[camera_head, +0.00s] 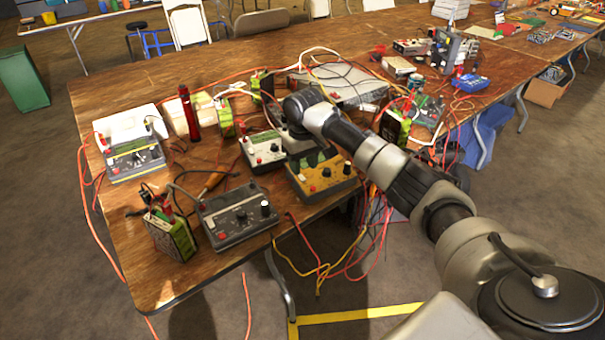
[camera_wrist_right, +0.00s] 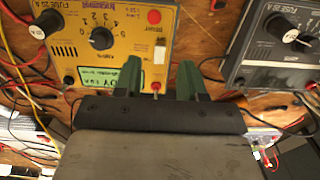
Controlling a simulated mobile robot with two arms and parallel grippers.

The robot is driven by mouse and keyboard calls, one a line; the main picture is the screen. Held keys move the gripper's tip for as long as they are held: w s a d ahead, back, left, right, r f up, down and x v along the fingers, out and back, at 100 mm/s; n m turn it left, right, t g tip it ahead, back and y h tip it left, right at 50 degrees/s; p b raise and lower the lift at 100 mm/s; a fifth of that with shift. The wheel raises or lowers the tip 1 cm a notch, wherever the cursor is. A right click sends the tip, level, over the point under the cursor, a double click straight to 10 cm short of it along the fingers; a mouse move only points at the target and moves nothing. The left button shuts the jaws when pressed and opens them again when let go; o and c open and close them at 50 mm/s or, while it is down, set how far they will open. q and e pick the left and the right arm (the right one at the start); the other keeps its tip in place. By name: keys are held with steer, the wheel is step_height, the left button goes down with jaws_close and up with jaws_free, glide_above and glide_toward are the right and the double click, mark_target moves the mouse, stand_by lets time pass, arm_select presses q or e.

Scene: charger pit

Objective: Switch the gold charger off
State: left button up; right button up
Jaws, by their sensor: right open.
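The gold charger (camera_head: 335,189) sits near the front edge of the wooden table in the head view. Its face fills the upper left of the right wrist view (camera_wrist_right: 77,17), with a black dial (camera_wrist_right: 101,38), a lit display and red terminals. My right gripper (camera_wrist_right: 158,80) is open and empty, its two green fingers apart over the charger's face. A small red-and-metal part (camera_wrist_right: 156,87) shows between the fingers; I cannot tell its position. The right hand hangs above the charger in the head view (camera_head: 318,157) and hides its back part. My left gripper is not in view.
A dark grey charger (camera_head: 236,222) stands left of the gold one, and a white-faced charger (camera_head: 265,152) behind it. Another charger (camera_head: 134,160) is farther left. Batteries such as the green one (camera_head: 172,235) and loose cables crowd the table (camera_head: 155,275).

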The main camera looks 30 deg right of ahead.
mark_target(303, 179)
step_height(303, 179, down, 3)
steer(key=shift+r, duration=0.2)
steer(key=shift+f, duration=0.45)
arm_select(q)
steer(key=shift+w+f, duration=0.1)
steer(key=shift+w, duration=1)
arm_select(e)
jaws_close()
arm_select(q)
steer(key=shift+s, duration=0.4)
